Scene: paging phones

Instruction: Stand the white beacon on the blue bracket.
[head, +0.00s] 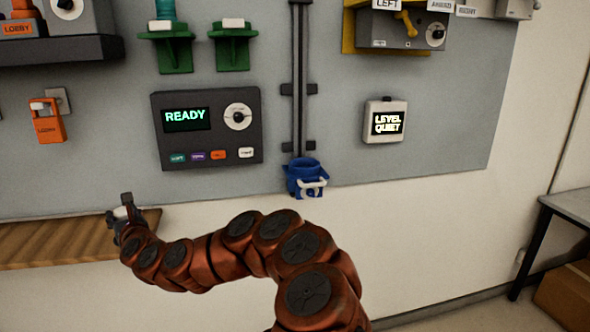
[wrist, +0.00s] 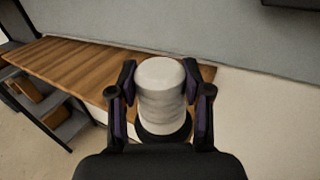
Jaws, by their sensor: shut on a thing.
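The white beacon (wrist: 161,82) is a pale cylinder on a dark round base, seen between my gripper's fingers in the wrist view. My gripper (wrist: 161,85) is shut on it, one finger on each side. In the head view my gripper (head: 124,214) is at the right end of the wooden shelf, and only a little of the beacon shows. Whether the beacon touches the shelf I cannot tell. The blue bracket (head: 306,176) is on the wall panel at the foot of a dark vertical rail, right of my gripper. It has a round cup and a pale clip in front.
The wooden shelf (head: 50,252) runs along the lower left, bare where seen. A dark console (head: 207,130) reading READY is above. Green brackets (head: 172,52) hang higher up. A white box (head: 386,122) reads LEVEL QUIET. The wall between shelf and blue bracket is free.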

